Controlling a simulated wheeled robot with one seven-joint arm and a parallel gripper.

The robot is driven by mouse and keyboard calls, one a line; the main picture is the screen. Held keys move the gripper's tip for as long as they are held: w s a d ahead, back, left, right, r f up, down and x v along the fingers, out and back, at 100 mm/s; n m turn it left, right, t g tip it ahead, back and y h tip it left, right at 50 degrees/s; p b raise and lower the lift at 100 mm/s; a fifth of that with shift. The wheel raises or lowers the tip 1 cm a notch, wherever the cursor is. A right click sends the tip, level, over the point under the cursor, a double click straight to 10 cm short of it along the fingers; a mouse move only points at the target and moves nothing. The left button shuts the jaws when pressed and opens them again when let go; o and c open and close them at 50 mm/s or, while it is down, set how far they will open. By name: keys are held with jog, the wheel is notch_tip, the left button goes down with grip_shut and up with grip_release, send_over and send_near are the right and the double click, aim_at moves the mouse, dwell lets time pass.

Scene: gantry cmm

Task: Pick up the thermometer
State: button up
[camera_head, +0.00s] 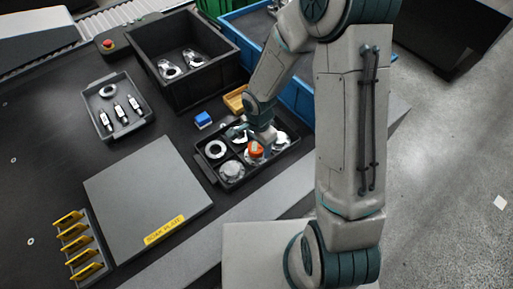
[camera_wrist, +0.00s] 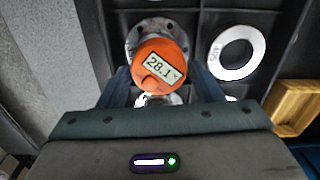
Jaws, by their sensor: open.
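The thermometer (camera_head: 255,149) is orange with a grey display. In the wrist view the thermometer (camera_wrist: 161,66) reads about 28.1 and sits over a metal flanged part in a compartment of the black divided tray (camera_head: 207,176). My gripper (camera_head: 262,143) is low over that tray at the thermometer. In the wrist view my gripper (camera_wrist: 162,88) has its two fingers apart, one on each side of the thermometer's lower part. I cannot tell whether they touch it.
A white ring (camera_wrist: 236,53) lies in the neighbouring compartment, with other metal parts around. A wooden box (camera_head: 236,100) and a blue block (camera_head: 203,119) stand behind the tray. A tall black bin (camera_head: 198,92) is further back.

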jog(key=c, duration=0.9)
jog(key=shift+o, duration=0.2)
jog(key=shift+r, duration=0.15)
